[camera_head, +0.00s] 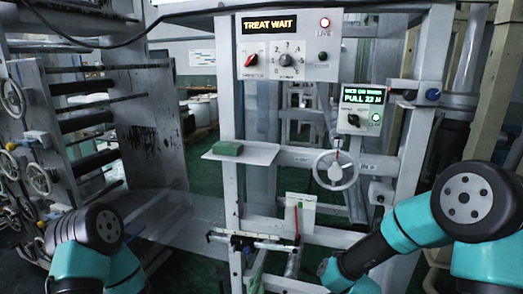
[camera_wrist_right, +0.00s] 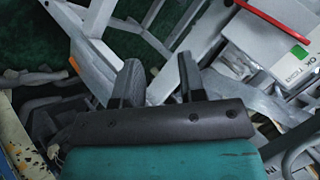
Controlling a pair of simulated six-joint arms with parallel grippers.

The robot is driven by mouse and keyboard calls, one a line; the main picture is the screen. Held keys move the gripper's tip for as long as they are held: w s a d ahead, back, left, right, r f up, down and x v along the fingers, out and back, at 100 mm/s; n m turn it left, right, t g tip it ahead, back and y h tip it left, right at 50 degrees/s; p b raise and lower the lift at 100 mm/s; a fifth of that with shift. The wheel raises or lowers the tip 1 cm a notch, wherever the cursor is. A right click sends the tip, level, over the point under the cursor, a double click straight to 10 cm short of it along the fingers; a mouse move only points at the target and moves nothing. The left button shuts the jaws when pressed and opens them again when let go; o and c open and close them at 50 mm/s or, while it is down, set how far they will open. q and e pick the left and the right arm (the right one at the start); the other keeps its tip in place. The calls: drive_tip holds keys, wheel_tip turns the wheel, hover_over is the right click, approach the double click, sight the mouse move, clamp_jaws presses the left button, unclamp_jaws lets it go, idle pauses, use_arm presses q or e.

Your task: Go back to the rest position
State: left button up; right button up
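My right gripper (camera_wrist_right: 158,75) is open in the right wrist view, with its two dark fingers apart and nothing between them. Grey metal bars of the frame lie beyond the fingers; I cannot tell the distance to them. In the head view my right arm (camera_head: 400,232) reaches in from the right, low and towards the middle, and its gripper is not visible there. My left arm (camera_head: 88,235) shows only as a black joint and teal links at the lower left. My left gripper is out of the picture.
A control panel reads TREAT WAIT (camera_head: 270,25); a smaller panel reads PULL 22 N (camera_head: 362,108). A handwheel (camera_head: 336,170) is on the frame. Rollers (camera_head: 80,122) stand left.

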drive_tip(key=s+f+n+g+y, duration=0.3)
drive_tip(key=s+f+n+g, duration=0.5)
drive_tip(key=s+f, duration=1.3)
drive_tip(key=shift+s+a+f+n+g, duration=0.2)
drive_tip(key=shift+s+n+g, duration=0.2)
drive_tip(key=shift+s, duration=0.2)
